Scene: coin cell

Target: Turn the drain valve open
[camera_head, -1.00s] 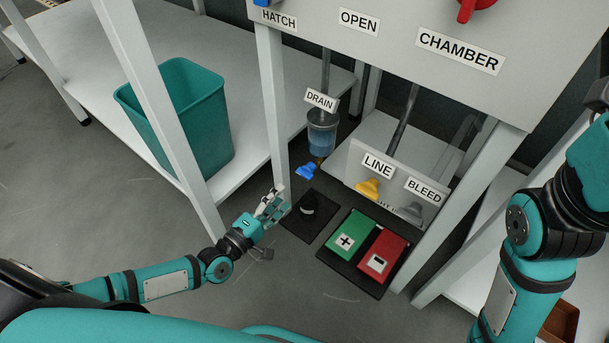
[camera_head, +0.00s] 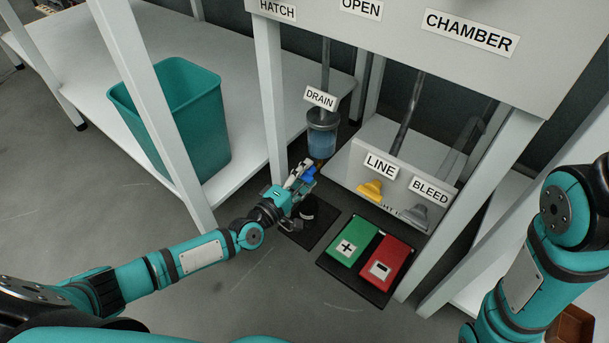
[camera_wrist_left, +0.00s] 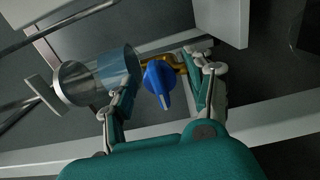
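The drain valve's blue handle (camera_head: 311,172) sits below the clear drain cup (camera_head: 322,140), under the DRAIN label (camera_head: 320,98). In the left wrist view the blue handle (camera_wrist_left: 158,83) hangs from a brass fitting (camera_wrist_left: 180,66), beside the cup (camera_wrist_left: 112,75). My left gripper (camera_head: 304,175) is at the handle. In the wrist view its fingers (camera_wrist_left: 160,88) are spread, with the handle between them and gaps on both sides. The handle is partly hidden by the gripper in the head view. My right arm shows at the right, but its gripper is out of view.
A yellow LINE handle (camera_head: 369,189) and a grey BLEED handle (camera_head: 411,214) are to the right. Green (camera_head: 348,240) and red (camera_head: 385,258) boxes lie on a dark mat. A white frame post (camera_head: 272,100) stands close to my left gripper. A teal bin (camera_head: 190,115) is at left.

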